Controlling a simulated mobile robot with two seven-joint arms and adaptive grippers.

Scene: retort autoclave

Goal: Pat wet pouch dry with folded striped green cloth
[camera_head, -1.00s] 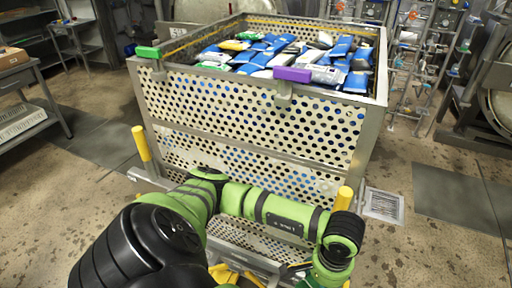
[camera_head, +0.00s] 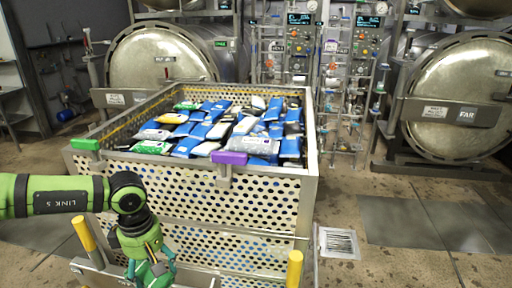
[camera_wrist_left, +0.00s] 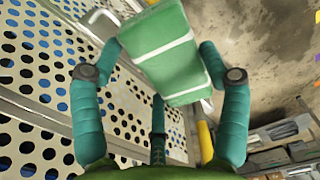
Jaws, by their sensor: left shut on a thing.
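My left gripper (camera_head: 150,270) hangs low in front of the crate's near wall. In the left wrist view its teal fingers (camera_wrist_left: 160,62) are shut on the folded green cloth with white stripes (camera_wrist_left: 165,50). The cloth is beside the perforated wall. In the head view the cloth cannot be made out. Several blue, white, green and black pouches (camera_head: 205,127) lie jumbled in the perforated metal crate (camera_head: 240,199). Which pouch is wet cannot be told. My right gripper is not in view.
A green block (camera_head: 85,144) and a purple block (camera_head: 229,157) sit on the crate's near rim. Yellow posts (camera_head: 294,269) stand at the front. Round autoclave doors (camera_head: 455,97) and valve pipework are behind. A floor grate (camera_head: 338,243) lies right of the crate.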

